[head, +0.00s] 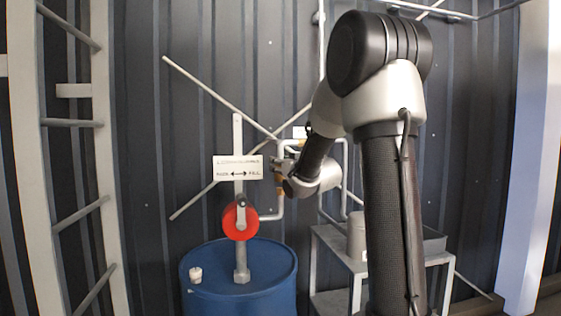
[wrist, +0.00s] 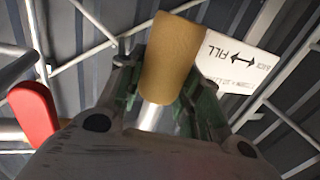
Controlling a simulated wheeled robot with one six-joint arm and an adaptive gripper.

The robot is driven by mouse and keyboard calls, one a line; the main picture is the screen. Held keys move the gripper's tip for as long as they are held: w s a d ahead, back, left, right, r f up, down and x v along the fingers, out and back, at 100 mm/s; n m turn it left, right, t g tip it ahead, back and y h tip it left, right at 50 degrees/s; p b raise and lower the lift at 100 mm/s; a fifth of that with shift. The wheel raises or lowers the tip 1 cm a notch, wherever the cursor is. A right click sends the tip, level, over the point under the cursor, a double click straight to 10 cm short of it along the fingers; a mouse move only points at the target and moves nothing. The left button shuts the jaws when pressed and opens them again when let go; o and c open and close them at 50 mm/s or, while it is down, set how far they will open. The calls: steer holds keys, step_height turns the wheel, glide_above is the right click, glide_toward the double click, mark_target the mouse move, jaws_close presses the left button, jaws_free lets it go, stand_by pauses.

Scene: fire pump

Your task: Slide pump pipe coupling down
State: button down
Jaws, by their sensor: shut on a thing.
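My gripper (wrist: 155,85) is shut on the pipe coupling (wrist: 170,55), a tan-gold cylinder between its two fingers in the wrist view. A grey pipe comes out of the coupling's near end in that view. In the head view my gripper (head: 280,172) is beside the pump, and only a small brownish part of the coupling (head: 279,186) shows there. The pump (head: 240,220) has a red round body and stands on a blue barrel (head: 205,285). The grey pump pipe (head: 272,217) runs beside it. My gripper and arm hide part of the pipe.
A white sign (head: 238,168) with a double arrow hangs left of my gripper. A metal stand (head: 335,240) with a grey container is at the right. A ladder-like frame (head: 60,124) is at the left. Diagonal rods cross the dark corrugated wall behind.

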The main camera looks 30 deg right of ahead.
steer(key=shift+f, duration=2)
steer(key=c, duration=0.9)
jaws_free()
steer(key=shift+c, duration=0.2)
steer(key=shift+s, duration=0.15)
steer(key=s, duration=0.7)
steer(key=shift+s, duration=0.15)
